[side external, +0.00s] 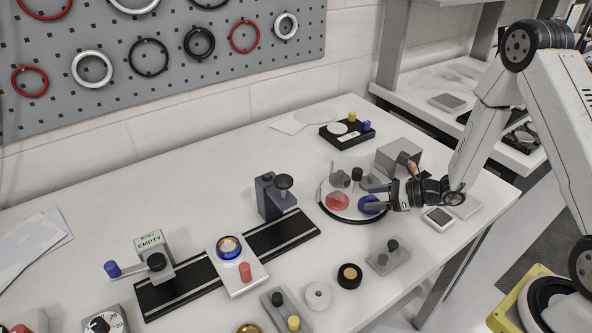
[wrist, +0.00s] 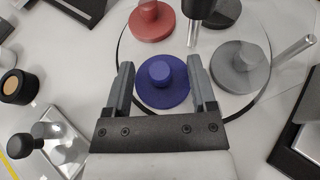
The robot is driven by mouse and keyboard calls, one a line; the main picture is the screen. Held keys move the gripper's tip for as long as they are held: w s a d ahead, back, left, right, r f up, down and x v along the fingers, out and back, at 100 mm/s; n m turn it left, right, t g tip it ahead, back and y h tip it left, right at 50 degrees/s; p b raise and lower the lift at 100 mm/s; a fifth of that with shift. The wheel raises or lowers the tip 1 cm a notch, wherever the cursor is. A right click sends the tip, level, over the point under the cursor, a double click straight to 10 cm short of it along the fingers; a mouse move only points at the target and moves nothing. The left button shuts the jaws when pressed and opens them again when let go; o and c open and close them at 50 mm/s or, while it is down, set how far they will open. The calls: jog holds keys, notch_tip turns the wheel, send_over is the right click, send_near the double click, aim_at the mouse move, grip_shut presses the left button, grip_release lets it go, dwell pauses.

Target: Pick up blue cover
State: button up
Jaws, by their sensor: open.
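The blue cover (wrist: 163,84) is a round disc with a raised knob. It lies on a round tray (wrist: 128,42) with a dark rim, and it also shows in the side view (side external: 370,204). My gripper (wrist: 161,80) is open, with one finger on each side of the blue cover's disc. I cannot tell whether the fingers touch it. In the side view my gripper (side external: 378,195) reaches in from the right, low over the tray's right edge, and hides part of the cover.
A grey box (side external: 398,157) stands behind my gripper. A black rail (side external: 285,235) lies to the left.

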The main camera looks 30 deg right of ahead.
grip_shut()
jog(key=shift+r, duration=0.15)
dwell(0.4)
jog(key=shift+r, duration=4.85)
